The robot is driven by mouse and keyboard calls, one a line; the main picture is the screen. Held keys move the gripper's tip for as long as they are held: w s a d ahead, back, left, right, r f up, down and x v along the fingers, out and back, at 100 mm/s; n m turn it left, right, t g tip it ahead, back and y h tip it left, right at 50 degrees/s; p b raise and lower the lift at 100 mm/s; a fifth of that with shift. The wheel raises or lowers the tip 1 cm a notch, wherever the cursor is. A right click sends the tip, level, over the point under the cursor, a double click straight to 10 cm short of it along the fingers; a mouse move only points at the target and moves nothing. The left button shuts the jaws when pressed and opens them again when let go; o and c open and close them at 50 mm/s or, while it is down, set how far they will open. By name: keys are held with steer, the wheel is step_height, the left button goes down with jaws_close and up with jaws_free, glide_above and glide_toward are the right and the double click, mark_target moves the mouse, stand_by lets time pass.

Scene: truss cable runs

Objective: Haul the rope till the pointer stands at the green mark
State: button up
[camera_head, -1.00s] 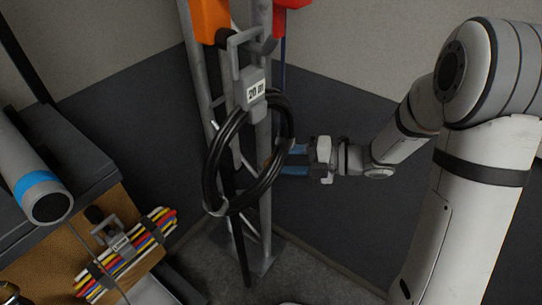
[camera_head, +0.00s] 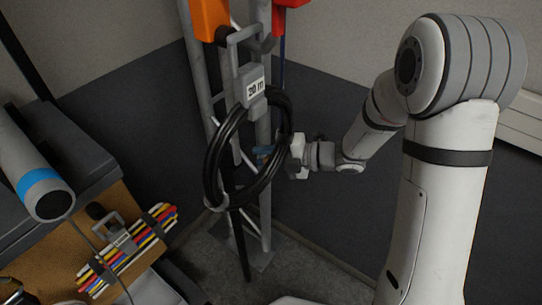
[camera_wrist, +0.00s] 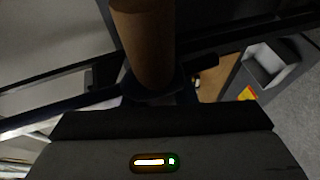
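My gripper (camera_head: 264,152), with blue fingers, is beside the truss mast (camera_head: 263,190), partly hidden by a black cable coil (camera_head: 214,160). A thin blue line (camera_head: 282,72), possibly the rope, hangs below a red housing (camera_head: 289,18); its lower part is hidden behind the coil and gripper. In the wrist view a brown cylinder (camera_wrist: 145,45) stands close before the gripper, its lower end at dark parts. I cannot tell whether the fingers grip it. I cannot make out the pointer or green mark.
The coil hangs from a grey bracket labelled 20 m (camera_head: 256,88) on the mast's near side. An orange housing (camera_head: 209,18) is above. At left are a dark bench (camera_head: 70,145) and a bundle of coloured cables (camera_head: 125,250).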

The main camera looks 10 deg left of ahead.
jaws_close()
step_height(320, 180, down, 10)
steer(key=b, duration=0.9)
steer(key=o, duration=0.5)
jaws_free()
steer(key=shift+r, duration=0.1)
steer(key=shift+d, duration=0.1)
